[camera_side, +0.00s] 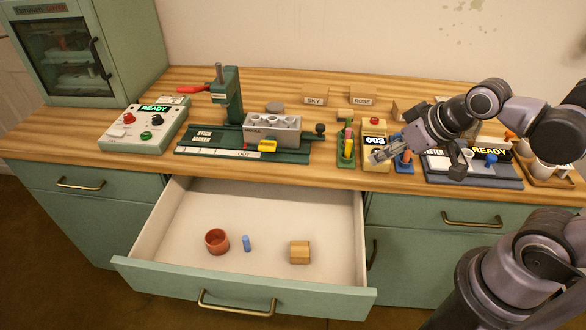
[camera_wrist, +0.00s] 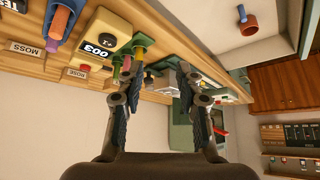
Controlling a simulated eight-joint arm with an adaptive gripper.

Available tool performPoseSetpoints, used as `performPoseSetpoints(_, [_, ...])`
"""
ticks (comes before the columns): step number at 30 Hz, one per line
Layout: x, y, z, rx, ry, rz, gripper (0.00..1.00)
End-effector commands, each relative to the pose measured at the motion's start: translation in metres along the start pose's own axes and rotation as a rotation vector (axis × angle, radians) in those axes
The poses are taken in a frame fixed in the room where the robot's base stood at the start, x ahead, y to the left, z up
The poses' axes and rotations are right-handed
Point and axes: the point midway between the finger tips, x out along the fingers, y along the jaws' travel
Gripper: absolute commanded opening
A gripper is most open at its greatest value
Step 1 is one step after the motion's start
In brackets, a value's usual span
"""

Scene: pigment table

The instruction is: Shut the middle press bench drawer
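The middle press bench drawer (camera_side: 160,282) is pulled well out below the counter in the side view. It has a green front, a pale interior and a brass handle (camera_side: 237,308). Inside lie a red-brown cup (camera_side: 217,243), a small blue cylinder (camera_side: 246,243) and a wooden block (camera_side: 300,252). My gripper (camera_side: 420,160) is above the counter, up and to the right of the drawer, apart from it. The wrist view shows its fingers (camera_wrist: 162,80) spread with nothing held between them. Part of the drawer (camera_wrist: 205,18) with the cup shows at the top there.
A green press (camera_side: 232,100) with a grey mould stands on the counter behind the drawer. A control box (camera_side: 145,126) is at left. The yellow 003 device (camera_side: 374,140) and a tester (camera_side: 480,172) stand close to my gripper. The space before the drawer front looks clear.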

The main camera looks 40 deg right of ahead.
Motion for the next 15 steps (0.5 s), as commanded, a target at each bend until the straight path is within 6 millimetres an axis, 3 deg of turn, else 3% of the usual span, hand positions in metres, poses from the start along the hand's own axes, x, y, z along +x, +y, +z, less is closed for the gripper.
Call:
performPoseSetpoints(7, [0.004, -0.024, -0.017, -0.063, -0.051, -0.035, 0.34])
performPoseSetpoints(15, [0.021, -0.095, -0.046, -0.228, -0.182, -0.096, 0.34])
